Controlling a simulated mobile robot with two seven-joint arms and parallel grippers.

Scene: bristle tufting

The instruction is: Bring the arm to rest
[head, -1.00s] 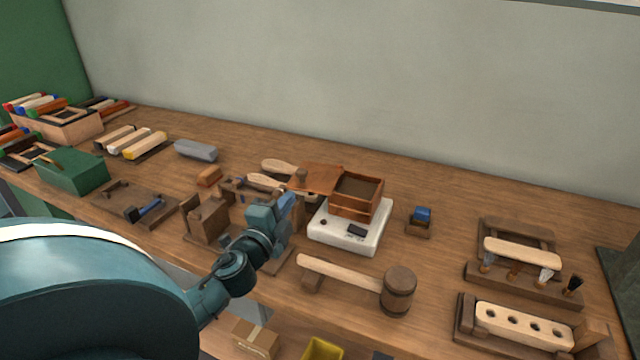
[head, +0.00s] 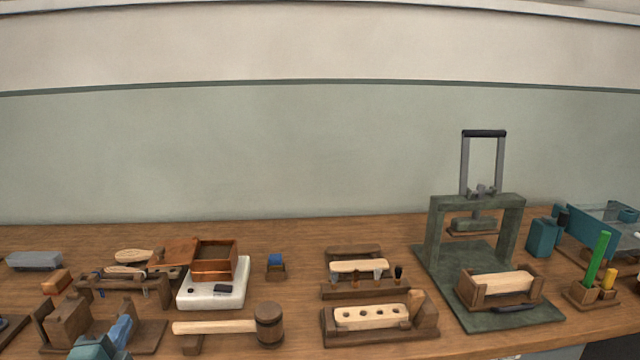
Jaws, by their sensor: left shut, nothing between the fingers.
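My left gripper (head: 121,328) shows at the bottom left of the head view, its teal body cut off by the lower edge. Its fingers are shut with nothing between them. It is in front of a brown wooden block stand (head: 68,322) and partly covers the board under it. It is left of the wooden mallet (head: 215,327) and apart from it. I cannot tell its exact height over the bench. My right gripper is not in view.
A white scale (head: 212,292) carries an open wooden box (head: 214,259). A drilled brush block (head: 370,317) sits in a wooden holder. A green press (head: 476,203) stands at the right, near a teal bin (head: 598,222). Bare bench (head: 330,235) lies along the wall.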

